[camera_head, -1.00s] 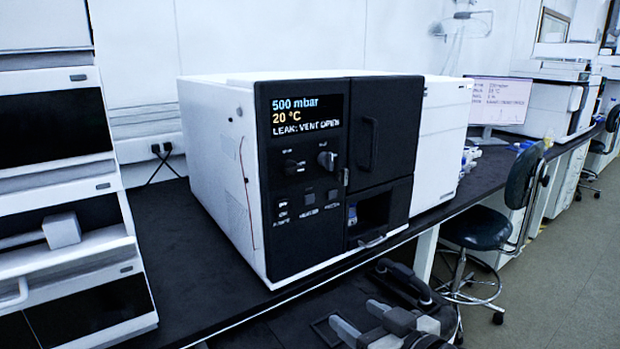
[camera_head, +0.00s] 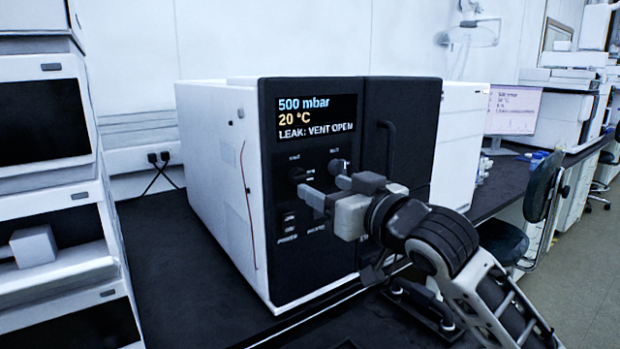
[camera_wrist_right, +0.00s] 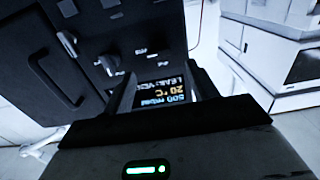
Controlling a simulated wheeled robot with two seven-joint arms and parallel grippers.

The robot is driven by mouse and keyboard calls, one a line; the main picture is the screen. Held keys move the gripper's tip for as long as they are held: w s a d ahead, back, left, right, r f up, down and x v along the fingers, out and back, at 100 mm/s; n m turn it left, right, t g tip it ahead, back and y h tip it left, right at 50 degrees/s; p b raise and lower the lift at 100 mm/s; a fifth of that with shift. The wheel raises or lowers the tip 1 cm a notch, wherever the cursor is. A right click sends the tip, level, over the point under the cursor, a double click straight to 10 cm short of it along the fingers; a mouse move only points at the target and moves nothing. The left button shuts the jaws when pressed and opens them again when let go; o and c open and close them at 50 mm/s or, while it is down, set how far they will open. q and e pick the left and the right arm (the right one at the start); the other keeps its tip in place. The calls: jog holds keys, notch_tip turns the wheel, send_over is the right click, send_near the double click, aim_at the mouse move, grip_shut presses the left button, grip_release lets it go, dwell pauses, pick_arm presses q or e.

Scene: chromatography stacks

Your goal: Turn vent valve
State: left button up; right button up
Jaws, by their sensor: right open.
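The display (camera_head: 316,116) reads 500 mbar, 20 °C, LEAK: VENT OPEN. My left gripper is not in view.
A black door with a handle (camera_head: 388,145) stands right of the knobs, partly behind my arm. A white shelved instrument (camera_head: 60,180) stands at the left. Dark bench top (camera_head: 160,240) lies free between the instruments. A chair (camera_head: 540,200) stands at the right.

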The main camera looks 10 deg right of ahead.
aim_at(305, 177)
jog(key=x, duration=0.5)
jog(key=shift+w+a, duration=0.15)
jog(key=shift+w, duration=0.2)
jog(key=c, duration=1)
